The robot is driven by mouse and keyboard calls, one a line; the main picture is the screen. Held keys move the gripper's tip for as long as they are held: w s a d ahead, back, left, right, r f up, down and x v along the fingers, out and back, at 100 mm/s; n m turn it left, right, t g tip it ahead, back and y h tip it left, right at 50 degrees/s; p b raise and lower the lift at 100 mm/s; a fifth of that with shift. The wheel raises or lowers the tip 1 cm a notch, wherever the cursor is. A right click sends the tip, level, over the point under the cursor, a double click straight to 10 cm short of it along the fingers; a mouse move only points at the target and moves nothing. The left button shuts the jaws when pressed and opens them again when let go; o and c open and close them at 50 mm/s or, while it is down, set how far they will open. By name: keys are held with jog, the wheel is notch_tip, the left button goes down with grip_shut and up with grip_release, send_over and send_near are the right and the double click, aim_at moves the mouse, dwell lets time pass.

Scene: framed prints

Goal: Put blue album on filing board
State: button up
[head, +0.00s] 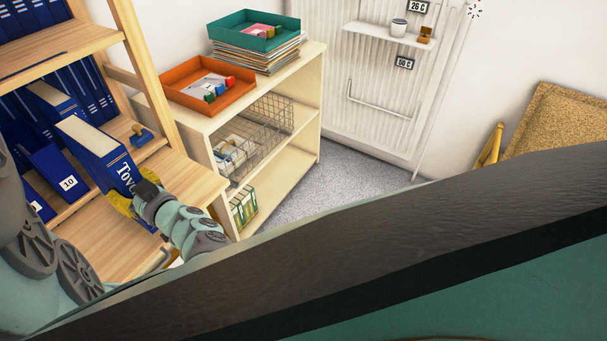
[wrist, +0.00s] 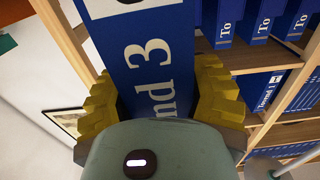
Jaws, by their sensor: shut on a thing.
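A thick blue album (head: 108,162) with white lettering on its spine is held tilted in front of the wooden shelf. It also shows in the wrist view (wrist: 150,65), where its spine reads "3" and part of a word. My gripper (head: 127,203) has yellow fingers closed on both sides of the album's lower end; in the wrist view the fingers (wrist: 158,98) press against its sides. A wooden shelf board (head: 125,250) lies below the album. I cannot tell which board is the filing board.
Several blue albums stand on the wooden shelf, one labelled 10 (head: 62,180). A stamp (head: 140,134) sits on a board. To the right is a cream shelf unit (head: 312,85) with an orange tray (head: 185,98), a teal tray (head: 240,40) and a wire basket (head: 280,120). Grey floor lies beyond.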

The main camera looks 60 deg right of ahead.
notch_tip(320, 180, down, 3)
jog(key=shift+s+b, duration=0.15)
jog(key=shift+b, duration=0.85)
jog(key=shift+r, duration=0.15)
jog(key=o, duration=1.3)
